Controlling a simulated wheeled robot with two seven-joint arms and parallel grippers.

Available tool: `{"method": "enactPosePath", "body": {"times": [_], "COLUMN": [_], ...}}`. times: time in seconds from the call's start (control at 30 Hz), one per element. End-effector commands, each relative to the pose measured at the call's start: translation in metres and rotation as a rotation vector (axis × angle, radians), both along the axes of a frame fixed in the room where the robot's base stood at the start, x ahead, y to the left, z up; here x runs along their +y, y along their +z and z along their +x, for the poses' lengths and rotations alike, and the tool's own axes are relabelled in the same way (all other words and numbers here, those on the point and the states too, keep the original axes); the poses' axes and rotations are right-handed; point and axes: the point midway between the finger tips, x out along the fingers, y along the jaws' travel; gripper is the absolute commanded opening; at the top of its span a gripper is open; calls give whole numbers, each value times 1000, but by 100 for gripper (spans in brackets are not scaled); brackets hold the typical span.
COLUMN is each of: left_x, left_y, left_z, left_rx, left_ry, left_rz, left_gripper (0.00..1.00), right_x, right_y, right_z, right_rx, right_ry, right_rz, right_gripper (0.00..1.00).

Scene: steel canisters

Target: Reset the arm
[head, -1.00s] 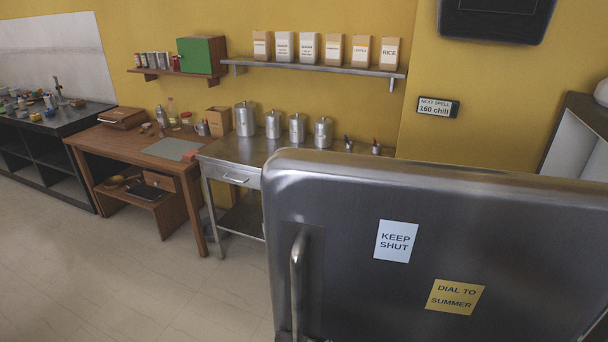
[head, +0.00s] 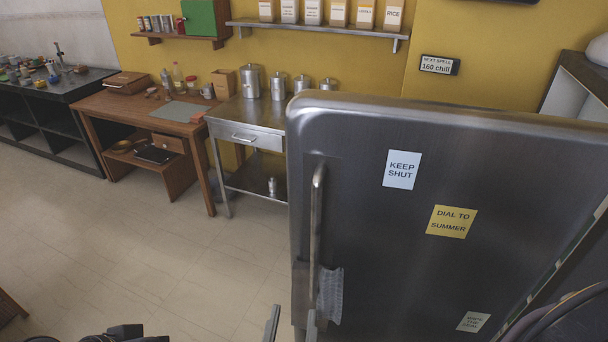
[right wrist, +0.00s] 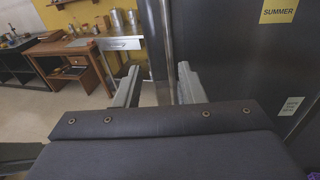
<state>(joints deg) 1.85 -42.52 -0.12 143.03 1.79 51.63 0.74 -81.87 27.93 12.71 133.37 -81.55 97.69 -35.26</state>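My right gripper (head: 292,322) shows at the bottom edge of the head view, in front of the steel fridge door (head: 450,200). In the right wrist view its two fingers (right wrist: 158,88) stand apart with nothing gripped. The fridge's upright handle (head: 316,215) shows between the fingers in the right wrist view; I cannot tell how far beyond them it is. A dark part of mine shows at the bottom left of the head view, but no left fingers are visible.
The fridge door looks shut and fills the right side. A steel table (head: 238,112) with several canisters stands behind it, beside a wooden desk (head: 100,101). A grey cloth-like piece (head: 331,295) hangs near the handle's foot. The floor (head: 130,235) at left is mostly clear.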

Motion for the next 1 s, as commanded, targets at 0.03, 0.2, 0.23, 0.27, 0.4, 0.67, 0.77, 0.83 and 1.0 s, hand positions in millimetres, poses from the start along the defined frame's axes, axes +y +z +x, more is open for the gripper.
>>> {"method": "enactPosePath", "body": {"times": [0.03, 0.2, 0.23, 0.27, 0.4, 0.67, 0.77, 0.83, 1.0], "left_x": [0, 0, 0, 0, 0, 0, 0, 0, 0], "left_y": [0, 0, 0, 0, 0, 0, 0, 0, 0], "left_z": [0, 0, 0, 0, 0, 0, 0, 0, 0], "left_rx": [0, -1, -1, -1, -1, -1, -1, 0, 0], "left_ry": [0, 0, 0, 0, 0, 0, 0, 0, 0], "left_rz": [0, 0, 0, 0, 0, 0, 0, 0, 0], "left_gripper": [36, 36, 36, 36, 36, 36, 36, 36, 36], "right_x": [-5, -24, -29, -35, -67, -157, -191, -206, -215], "right_y": [-1, -6, -7, -8, -19, -58, -79, -92, -104], "right_z": [3, 13, 16, 18, 29, 29, 12, -3, -29], "right_rx": [13, 69, 85, 99, 187, 423, 517, 560, 549], "right_ry": [-18, -95, -117, -136, -269, -707, -969, -1153, -1552], "right_rz": [13, 68, 84, 100, 201, 600, 889, 1115, 1732], "right_gripper": [36, 36, 36, 36, 36, 36, 36, 36, 36]}}
